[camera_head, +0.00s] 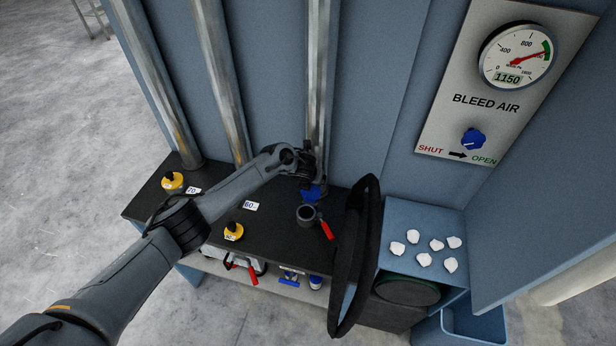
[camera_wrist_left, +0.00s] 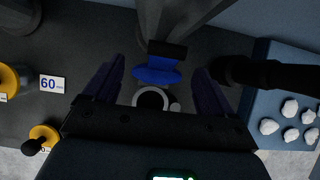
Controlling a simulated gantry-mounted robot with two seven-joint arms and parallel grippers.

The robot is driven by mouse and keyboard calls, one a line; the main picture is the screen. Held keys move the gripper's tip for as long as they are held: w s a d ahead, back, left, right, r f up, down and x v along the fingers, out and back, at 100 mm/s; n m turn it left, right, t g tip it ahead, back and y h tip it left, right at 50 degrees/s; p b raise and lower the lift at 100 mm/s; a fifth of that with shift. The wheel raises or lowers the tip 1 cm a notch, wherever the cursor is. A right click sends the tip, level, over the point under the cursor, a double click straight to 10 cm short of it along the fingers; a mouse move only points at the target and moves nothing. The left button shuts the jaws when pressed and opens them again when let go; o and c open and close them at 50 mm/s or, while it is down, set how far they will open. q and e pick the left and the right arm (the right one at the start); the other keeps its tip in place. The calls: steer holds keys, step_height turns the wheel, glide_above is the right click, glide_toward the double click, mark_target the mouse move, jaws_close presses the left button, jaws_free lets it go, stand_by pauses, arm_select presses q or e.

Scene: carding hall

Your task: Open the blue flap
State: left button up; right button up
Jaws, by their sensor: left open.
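The blue flap (camera_head: 313,193) sits low at the foot of the rightmost metal pipe, just above the black bench top. In the left wrist view the blue flap (camera_wrist_left: 157,72) lies ahead, hanging under a dark bar at the pipe. My left gripper (camera_head: 307,172) is over the flap from above and partly covers it in the head view. In the left wrist view its two dark fingers stand apart, one on each side of the flap, with nothing seen held between them. I cannot tell whether either finger touches the flap. My right gripper is not in view.
A round grey port (camera_head: 306,213) with a red handle (camera_head: 327,230) is just in front of the flap. A large dark upright ring (camera_head: 350,262) stands to the right. Yellow knobs (camera_head: 233,232) and labels are on the bench. White lumps lie on a blue box (camera_head: 395,268).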

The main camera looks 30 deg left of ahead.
arm_select(q)
steer(key=p+v, duration=0.1)
steer(key=v, duration=0.9)
steer(key=shift+s+f, duration=0.15)
steer(key=shift+d, duration=0.15)
